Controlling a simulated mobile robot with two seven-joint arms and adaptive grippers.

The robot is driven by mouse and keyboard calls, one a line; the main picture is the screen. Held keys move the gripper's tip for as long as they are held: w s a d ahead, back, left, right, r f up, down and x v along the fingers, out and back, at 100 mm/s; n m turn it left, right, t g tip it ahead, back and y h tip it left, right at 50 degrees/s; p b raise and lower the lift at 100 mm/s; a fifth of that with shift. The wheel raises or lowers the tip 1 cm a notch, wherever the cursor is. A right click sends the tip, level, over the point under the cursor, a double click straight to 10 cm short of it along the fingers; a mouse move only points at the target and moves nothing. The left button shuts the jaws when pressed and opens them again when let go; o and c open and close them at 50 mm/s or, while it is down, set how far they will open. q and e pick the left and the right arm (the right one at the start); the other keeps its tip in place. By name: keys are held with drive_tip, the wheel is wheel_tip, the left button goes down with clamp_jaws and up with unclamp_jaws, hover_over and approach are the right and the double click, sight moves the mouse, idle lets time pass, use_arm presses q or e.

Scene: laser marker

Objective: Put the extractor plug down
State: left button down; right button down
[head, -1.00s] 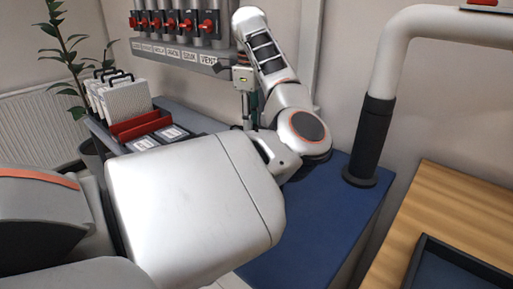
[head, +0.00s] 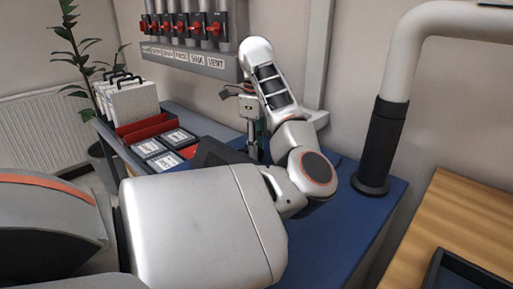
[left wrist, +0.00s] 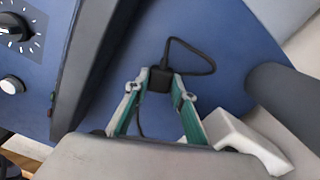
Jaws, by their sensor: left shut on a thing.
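The extractor plug (left wrist: 159,80) is a small black block with a thin dark cable looping from it over the blue surface. In the left wrist view it sits between the fingertips of my left gripper (left wrist: 160,84), which is shut on it. The plug is just over or on the blue surface; I cannot tell which. In the head view my left gripper (head: 259,148) points down at the back of the blue bench, its fingertips partly hidden by my arm. I cannot make out the plug there. My right gripper is not in view.
A row of switches with red handles (head: 183,28) is on the wall above labels. A red tray (head: 143,126) and framed plates stand left. A thick pipe with a black sleeve (head: 380,145) rises at right. Blue bench (head: 350,210) is clear at front right. A knob panel (left wrist: 20,50) is left in the wrist view.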

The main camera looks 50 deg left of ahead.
use_arm(q)
drive_tip(key=shift+f, duration=0.55)
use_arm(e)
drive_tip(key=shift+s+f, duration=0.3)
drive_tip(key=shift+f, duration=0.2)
use_arm(q)
drive_tip(key=c, duration=1.7)
unclamp_jaws()
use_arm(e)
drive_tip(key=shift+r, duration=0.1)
use_arm(q)
drive_tip(key=shift+r, duration=0.1)
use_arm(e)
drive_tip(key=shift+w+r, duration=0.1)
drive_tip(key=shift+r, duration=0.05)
